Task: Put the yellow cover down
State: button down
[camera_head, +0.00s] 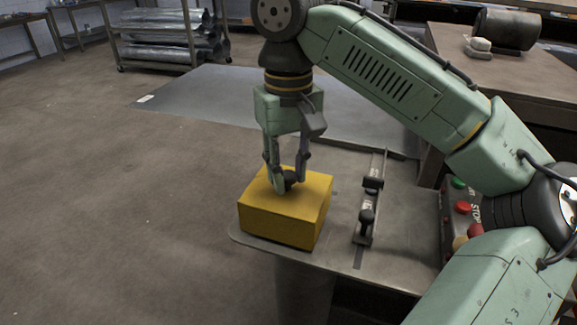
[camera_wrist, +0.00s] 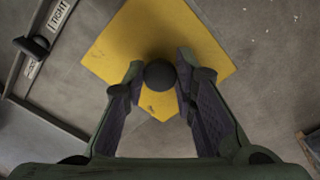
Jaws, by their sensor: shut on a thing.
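The yellow cover (camera_head: 284,215) is a box shape with a black round knob on top. It is at the front left corner of the grey metal table in the head view. My gripper (camera_head: 287,184) points down from above and is shut on the knob. In the wrist view the yellow cover (camera_wrist: 150,45) lies below my fingers, with the black knob (camera_wrist: 160,74) between the fingertips (camera_wrist: 158,78). I cannot tell whether the cover's underside touches the table. Whatever is under it is hidden.
A slotted rail with black clamp knobs (camera_head: 367,217) lies right of the cover. A control box with red and green buttons (camera_head: 462,208) stands further right. A large grey sheet (camera_head: 215,92) lies behind. Open floor (camera_head: 110,210) is at left.

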jog(key=shift+f, duration=0.1)
jog(key=c, duration=1.8)
grip_release()
jog(key=shift+f, duration=0.1)
jog(key=o, duration=0.5)
